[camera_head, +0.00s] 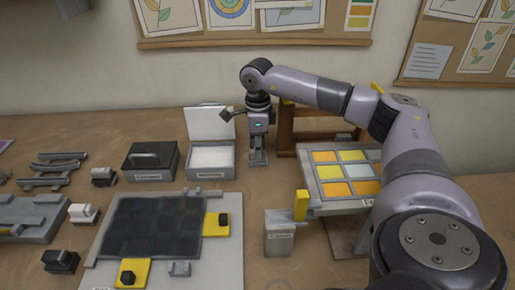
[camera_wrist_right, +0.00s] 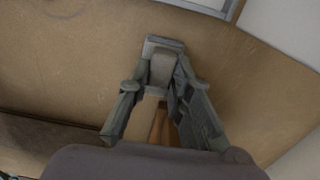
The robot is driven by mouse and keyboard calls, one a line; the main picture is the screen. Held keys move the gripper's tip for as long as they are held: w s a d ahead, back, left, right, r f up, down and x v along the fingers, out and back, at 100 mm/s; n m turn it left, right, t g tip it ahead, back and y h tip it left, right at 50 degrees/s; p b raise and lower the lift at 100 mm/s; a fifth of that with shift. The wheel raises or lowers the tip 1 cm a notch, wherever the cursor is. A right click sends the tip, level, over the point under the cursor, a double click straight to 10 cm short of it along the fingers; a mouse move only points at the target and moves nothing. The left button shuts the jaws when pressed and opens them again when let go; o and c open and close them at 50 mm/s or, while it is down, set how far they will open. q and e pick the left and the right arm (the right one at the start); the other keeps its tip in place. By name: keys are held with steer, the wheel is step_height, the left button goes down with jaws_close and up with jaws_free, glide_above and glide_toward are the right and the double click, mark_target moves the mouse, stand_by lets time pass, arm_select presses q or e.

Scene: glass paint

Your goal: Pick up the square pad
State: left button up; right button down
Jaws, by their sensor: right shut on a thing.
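My right gripper (camera_head: 258,157) points down at the back of the table, between the open white box and the wooden stand. In the right wrist view its fingers (camera_wrist_right: 162,75) are shut on a small grey block, which I take for the square pad (camera_wrist_right: 162,68). A flat grey plate edge shows just beyond the block. A brown handle-like piece (camera_wrist_right: 158,124) shows between the fingers. In the head view the pad is mostly hidden by the fingers, and I cannot tell whether it touches the table. My left gripper is not in view.
The open box (camera_head: 211,160) with a white inside stands left of the gripper, next to a dark box (camera_head: 150,160). A wooden stand (camera_head: 300,128) is close on the right. A tray of coloured squares (camera_head: 318,184), a grey box (camera_head: 279,240) and a dark panel (camera_head: 150,228) lie nearer.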

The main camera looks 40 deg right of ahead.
steer(key=shift+r, duration=0.1)
step_height(320, 180, up, 20)
steer(key=p, duration=0.2)
stand_by(0.3)
